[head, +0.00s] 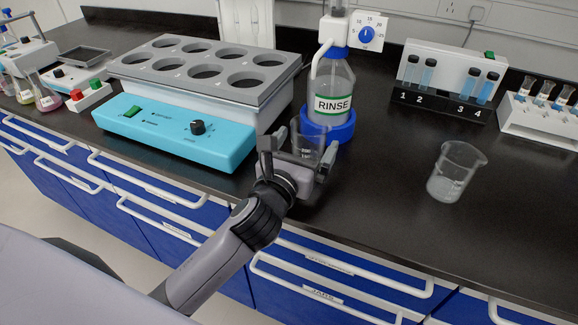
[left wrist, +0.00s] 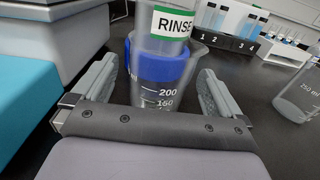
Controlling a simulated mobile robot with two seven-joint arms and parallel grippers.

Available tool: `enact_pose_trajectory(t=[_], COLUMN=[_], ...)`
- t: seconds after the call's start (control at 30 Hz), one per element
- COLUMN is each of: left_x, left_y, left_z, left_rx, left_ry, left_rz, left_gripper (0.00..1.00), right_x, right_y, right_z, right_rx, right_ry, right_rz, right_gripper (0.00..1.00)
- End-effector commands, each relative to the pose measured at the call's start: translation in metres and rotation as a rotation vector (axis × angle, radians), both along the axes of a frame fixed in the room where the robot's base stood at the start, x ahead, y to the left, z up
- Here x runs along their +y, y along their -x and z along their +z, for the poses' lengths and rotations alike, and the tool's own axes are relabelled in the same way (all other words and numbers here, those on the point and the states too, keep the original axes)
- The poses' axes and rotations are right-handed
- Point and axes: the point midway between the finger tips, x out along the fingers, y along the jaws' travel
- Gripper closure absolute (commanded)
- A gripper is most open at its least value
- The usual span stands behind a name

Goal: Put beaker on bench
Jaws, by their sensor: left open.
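A clear glass beaker (head: 312,140) stands in front of the RINSE bottle; its lower part is hidden behind my gripper in the head view. It also shows in the left wrist view (left wrist: 160,97), with its 200 mark facing me. My left gripper (head: 299,152) is open, with one finger on each side of this beaker. In the left wrist view a gap shows between each finger and the glass. A second clear beaker (head: 457,172) stands upright on the black bench (head: 385,190) to the right. My right gripper is not in view.
The RINSE bottle (head: 331,90) in its blue ring is close behind the gripper. A cyan heating block unit (head: 170,130) stands to the left. Test tube racks (head: 440,100) (head: 540,120) are at the back right. Bench around the second beaker is clear.

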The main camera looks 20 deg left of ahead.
Motion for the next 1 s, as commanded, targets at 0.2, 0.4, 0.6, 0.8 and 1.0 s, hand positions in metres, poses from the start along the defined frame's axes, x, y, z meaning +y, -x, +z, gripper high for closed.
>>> enact_pose_trajectory(t=[0.2, 0.4, 0.6, 0.8, 1.0], left_x=[0.001, 0.003, 0.003, 0.004, 0.004], left_y=[0.045, 0.078, 0.095, 0.099, 0.098], left_z=[0.0, -0.001, 0.0, 0.001, 0.001], left_rx=[0.002, 0.002, 0.0, -0.001, -0.001], left_ry=[0.001, 0.002, 0.001, 0.001, 0.001], left_rz=[-0.002, 0.0, 0.0, 0.0, 0.0], left_gripper=[0.0, 0.0, 0.0, 0.0, 0.0], right_x=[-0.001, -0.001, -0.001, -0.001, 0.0], right_y=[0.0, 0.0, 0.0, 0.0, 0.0], right_z=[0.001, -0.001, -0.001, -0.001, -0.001], right_rx=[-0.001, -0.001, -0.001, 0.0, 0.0], right_ry=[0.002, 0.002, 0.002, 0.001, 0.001], right_rz=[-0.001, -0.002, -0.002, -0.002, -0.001], right_gripper=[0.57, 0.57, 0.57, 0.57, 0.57])
